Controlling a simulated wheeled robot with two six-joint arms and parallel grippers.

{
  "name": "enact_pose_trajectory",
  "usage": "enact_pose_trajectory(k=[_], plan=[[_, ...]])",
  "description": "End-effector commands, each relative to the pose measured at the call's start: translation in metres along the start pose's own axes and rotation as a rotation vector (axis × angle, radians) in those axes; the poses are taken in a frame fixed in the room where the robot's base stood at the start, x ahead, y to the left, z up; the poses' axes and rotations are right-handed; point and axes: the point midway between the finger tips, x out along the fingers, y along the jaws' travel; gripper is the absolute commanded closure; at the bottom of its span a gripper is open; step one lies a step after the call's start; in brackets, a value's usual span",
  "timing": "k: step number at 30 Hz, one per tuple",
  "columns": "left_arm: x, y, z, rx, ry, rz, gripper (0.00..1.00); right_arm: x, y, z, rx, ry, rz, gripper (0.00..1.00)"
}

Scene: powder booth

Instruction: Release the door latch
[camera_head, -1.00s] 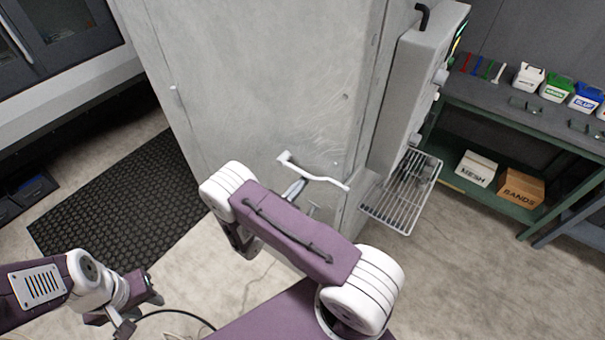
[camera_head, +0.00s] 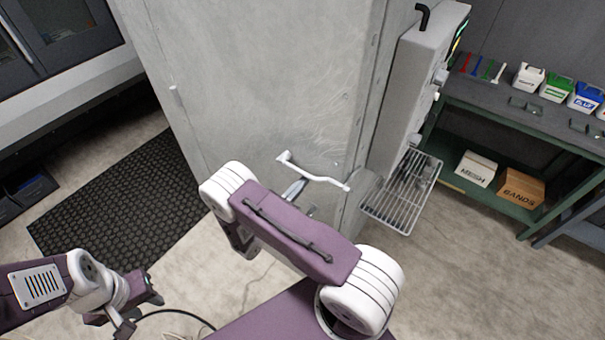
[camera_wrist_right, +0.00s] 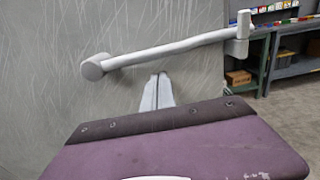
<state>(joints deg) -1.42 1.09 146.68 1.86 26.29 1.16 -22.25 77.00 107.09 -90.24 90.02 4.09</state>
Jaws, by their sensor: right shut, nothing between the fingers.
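The door latch is a pale bar handle (camera_head: 316,179) on the grey booth door (camera_head: 265,75). It slants down to the right in the head view. In the right wrist view the handle (camera_wrist_right: 165,50) crosses above my fingers, with a round hub at its left end. My right gripper (camera_head: 296,187) is shut and empty, just below the handle. In the right wrist view its fingertips (camera_wrist_right: 157,80) sit close under the bar; I cannot tell whether they touch it. My left gripper (camera_head: 122,328) hangs low at the left, away from the door, its jaws unclear.
A grey control box (camera_head: 405,95) and a wire rack (camera_head: 403,190) stick out right of the door. A green workbench (camera_head: 470,125) with several small containers stands at the right. A black mat (camera_head: 115,205) lies on the floor at left. Floor at the lower right is clear.

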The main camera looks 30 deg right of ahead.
Motion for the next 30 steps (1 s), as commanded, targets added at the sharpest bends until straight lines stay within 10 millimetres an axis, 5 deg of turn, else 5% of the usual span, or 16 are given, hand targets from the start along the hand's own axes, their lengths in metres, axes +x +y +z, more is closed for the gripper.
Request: enact_pose_trajectory(k=[11,30], plan=[[-0.003,0.0,0.0,0.0,0.0,0.0,0.64,0.0,0.0,0.004,0.0,0.0,0.0,1.0],[-0.048,0.001,-0.005,0.0,0.0,0.0,0.64,0.0,0.0,0.061,0.0,-0.001,0.0,1.0]])
